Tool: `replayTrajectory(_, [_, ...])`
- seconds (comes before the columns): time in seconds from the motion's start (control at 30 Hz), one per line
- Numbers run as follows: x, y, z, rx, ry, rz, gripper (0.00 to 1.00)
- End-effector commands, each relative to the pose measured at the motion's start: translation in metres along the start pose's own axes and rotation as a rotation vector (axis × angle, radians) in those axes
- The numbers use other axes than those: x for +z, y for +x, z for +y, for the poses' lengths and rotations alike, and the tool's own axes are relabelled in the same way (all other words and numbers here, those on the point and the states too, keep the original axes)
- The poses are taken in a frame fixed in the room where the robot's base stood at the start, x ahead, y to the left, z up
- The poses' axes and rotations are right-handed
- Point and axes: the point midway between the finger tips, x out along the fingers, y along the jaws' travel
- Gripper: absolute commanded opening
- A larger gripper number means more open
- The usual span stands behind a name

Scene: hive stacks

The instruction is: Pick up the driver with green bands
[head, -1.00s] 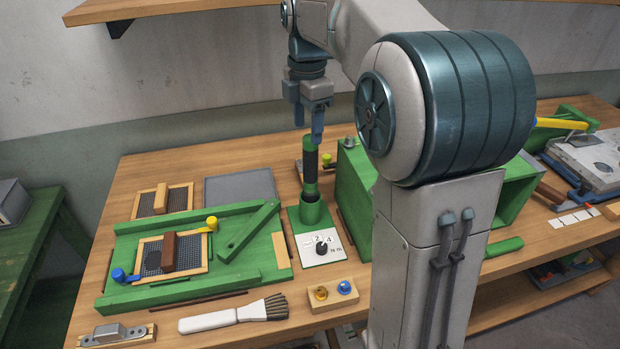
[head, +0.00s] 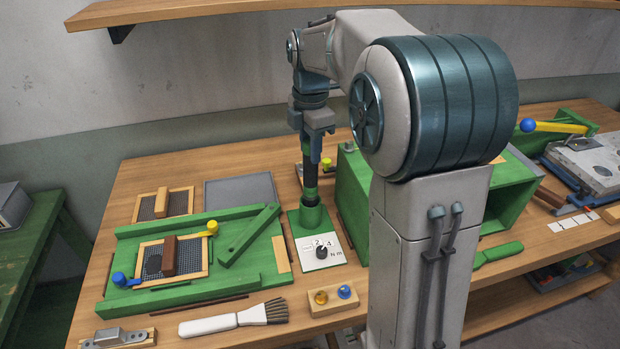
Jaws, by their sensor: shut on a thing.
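The driver with green bands (head: 311,172) stands upright, its lower end in the green holder (head: 311,217) on the bench. The far side of the grip is hidden.
A dial card (head: 321,252) lies in front of the holder. A green frame with mesh panels (head: 140,295) lies to the left. A green box (head: 352,190) stands close on the right, partly behind my arm. A brush (head: 210,325) and a small wooden block (head: 333,307) lie in front.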

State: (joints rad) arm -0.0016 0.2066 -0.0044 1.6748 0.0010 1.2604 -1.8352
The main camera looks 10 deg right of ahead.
Motion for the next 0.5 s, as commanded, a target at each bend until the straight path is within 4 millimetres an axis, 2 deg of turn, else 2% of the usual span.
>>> replayTrajectory(0.23, [0.0,-0.011,0.001,0.005,0.0,-0.001,0.01])
replayTrajectory(0.5, [0.0,-0.064,0.001,0.005,0.0,-0.002,0.01])
